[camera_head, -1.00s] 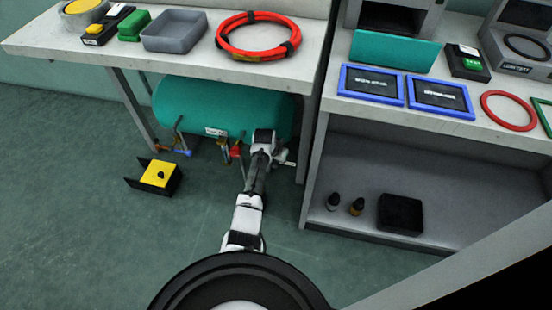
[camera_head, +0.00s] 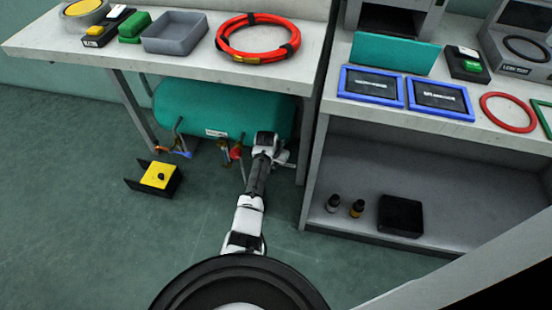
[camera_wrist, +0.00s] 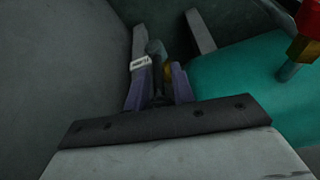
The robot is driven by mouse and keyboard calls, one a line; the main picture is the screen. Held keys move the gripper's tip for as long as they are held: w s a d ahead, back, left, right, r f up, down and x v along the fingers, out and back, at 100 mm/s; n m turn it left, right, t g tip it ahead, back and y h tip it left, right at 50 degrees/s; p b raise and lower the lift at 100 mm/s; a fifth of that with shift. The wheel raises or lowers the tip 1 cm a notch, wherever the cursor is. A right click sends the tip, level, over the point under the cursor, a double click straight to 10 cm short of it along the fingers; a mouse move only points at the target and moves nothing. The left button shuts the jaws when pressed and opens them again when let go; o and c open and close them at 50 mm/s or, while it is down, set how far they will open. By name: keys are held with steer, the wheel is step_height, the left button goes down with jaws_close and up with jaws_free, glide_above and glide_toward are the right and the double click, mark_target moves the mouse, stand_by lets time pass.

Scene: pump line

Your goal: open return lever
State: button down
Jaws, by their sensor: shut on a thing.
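A teal tank (camera_head: 215,108) lies under the left bench, with valve fittings along its front side. My gripper (camera_head: 284,160) is low at the tank's right end, and my arm hides part of the fittings there. In the wrist view my gripper (camera_wrist: 158,88) is shut on a narrow dark lever (camera_wrist: 155,52), which I take to be the return lever. A small white tag (camera_wrist: 139,63) and a brass part (camera_wrist: 168,73) show beside it. The lever's full length and exact angle are hidden by the fingers and shadow.
A red-topped brass fitting (camera_wrist: 305,42) is close at the wrist view's right. A blue-handled valve (camera_head: 178,152) and a red valve (camera_head: 236,153) are left of my gripper. A yellow-and-black box (camera_head: 158,176) lies on the floor. Bench legs flank the tank.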

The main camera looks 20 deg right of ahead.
steer(key=shift+s+d+f+m+t+y+p, duration=0.1)
steer(key=shift+s+d+m+t+y+p, duration=0.2)
steer(key=shift+t+y, duration=0.4)
steer(key=shift+s+d+f+m+t+y+p, duration=0.15)
steer(key=shift+d+t+y+p, duration=0.3)
steer(key=shift+y, duration=0.45)
steer(key=shift+a, duration=0.1)
steer(key=c, duration=1.2)
jaws_free()
steer(key=shift+r, duration=0.1)
step_height(320, 180, up, 20)
steer(key=p, duration=0.2)
